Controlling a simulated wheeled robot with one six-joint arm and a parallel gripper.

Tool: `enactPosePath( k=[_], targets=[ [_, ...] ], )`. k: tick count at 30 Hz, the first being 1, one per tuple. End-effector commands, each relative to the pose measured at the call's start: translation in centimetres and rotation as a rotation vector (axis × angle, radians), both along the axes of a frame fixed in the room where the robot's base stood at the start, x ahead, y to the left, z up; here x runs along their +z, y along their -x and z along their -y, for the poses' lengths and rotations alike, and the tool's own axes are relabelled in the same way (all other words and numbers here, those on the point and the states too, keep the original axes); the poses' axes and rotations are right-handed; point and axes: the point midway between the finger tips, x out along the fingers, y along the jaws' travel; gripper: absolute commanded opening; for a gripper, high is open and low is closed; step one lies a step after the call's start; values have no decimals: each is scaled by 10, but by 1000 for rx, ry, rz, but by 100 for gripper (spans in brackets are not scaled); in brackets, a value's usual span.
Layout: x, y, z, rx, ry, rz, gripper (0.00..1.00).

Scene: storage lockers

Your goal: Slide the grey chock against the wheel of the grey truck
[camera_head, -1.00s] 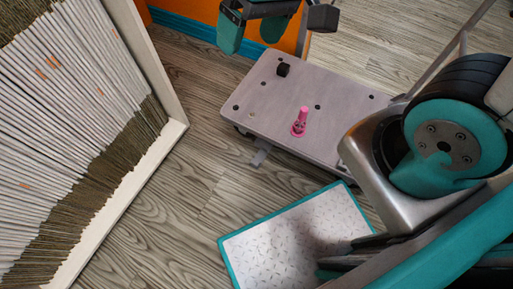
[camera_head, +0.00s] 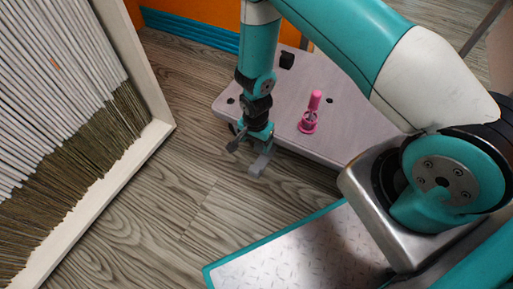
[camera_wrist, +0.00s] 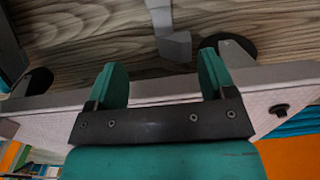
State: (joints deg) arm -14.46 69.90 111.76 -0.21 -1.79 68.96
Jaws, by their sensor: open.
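The grey truck (camera_head: 350,140) is a flat light-grey platform on the floor, partly hidden by my arm. The grey chock (camera_head: 261,160) lies on the floor beside the truck's near edge; in the wrist view it is a grey block with a bar (camera_wrist: 175,48). A dark wheel of the truck (camera_wrist: 238,50) shows beyond the platform edge, right of the chock and apart from it in the picture. My gripper (camera_head: 254,134) points down by the truck's edge, near the chock. In the wrist view its two teal fingers (camera_wrist: 161,70) are apart with nothing between them.
A pink bottle-like object (camera_head: 311,115) stands on the truck, with a small black block (camera_head: 287,60) at the back. A teal-edged tread-plate surface (camera_head: 300,255) lies in front. A pale-framed shelf of files (camera_head: 150,140) stands left. The wooden floor between is clear.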

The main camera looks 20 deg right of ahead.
Motion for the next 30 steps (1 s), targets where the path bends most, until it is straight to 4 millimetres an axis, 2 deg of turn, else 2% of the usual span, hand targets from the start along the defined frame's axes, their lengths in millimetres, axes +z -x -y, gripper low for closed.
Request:
enactPosePath(
  k=[2, 12, 16, 20, 30],
  targets=[
    [-7, 1, 1, -9, 4, 0, 77],
    [-8, 2, 1, -10, 4, -1, 77],
    [-18, 2, 1, -9, 5, -2, 77],
    [-40, 2, 1, -9, 5, -3, 77],
    [-110, 2, 2, -9, 5, -3, 77]
  ],
)
